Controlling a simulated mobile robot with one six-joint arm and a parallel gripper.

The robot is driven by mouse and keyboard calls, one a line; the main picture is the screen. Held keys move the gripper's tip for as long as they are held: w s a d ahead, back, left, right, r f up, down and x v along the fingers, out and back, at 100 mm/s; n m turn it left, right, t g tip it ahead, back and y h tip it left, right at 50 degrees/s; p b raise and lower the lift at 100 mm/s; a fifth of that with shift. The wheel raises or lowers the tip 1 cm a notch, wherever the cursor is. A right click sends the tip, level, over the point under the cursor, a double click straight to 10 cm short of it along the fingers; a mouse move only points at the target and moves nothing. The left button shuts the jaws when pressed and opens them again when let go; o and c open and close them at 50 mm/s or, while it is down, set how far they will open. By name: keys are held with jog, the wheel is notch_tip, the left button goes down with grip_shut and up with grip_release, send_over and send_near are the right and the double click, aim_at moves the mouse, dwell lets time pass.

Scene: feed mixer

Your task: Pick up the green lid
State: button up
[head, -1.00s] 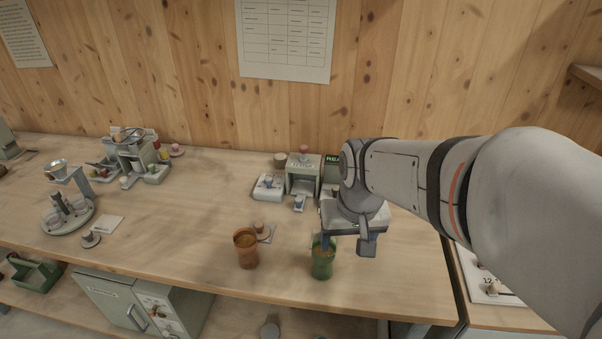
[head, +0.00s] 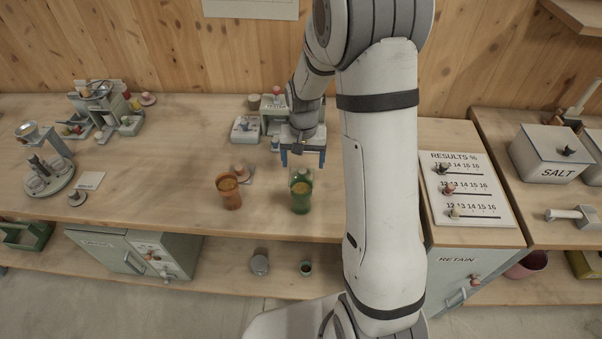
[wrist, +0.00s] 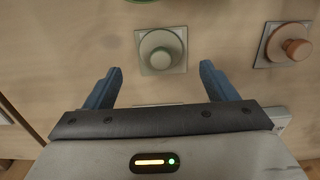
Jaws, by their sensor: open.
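The green lid (wrist: 161,52) shows in the wrist view as a pale grey-green disc with a round knob, on a small square card. It lies just beyond and between the two blue fingertips of my gripper (wrist: 162,78), which are wide apart with nothing between them. In the head view my gripper (head: 303,157) points down over the bench, just behind the green cup (head: 301,192). I cannot make out the green lid there, behind the cup and gripper. The rim of the green cup also shows at the top of the wrist view (wrist: 145,1).
An orange lid (wrist: 292,46) lies on its own card to one side, behind the orange cup (head: 229,192) in the head view.

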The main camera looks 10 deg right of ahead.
aim_at(303, 169)
jog(key=shift+w+a+f+p, duration=0.1)
jog(key=shift+f+p, duration=0.45)
jog(key=shift+f, duration=1.8)
jog(key=shift+c, duration=0.3)
jog(key=c, duration=1)
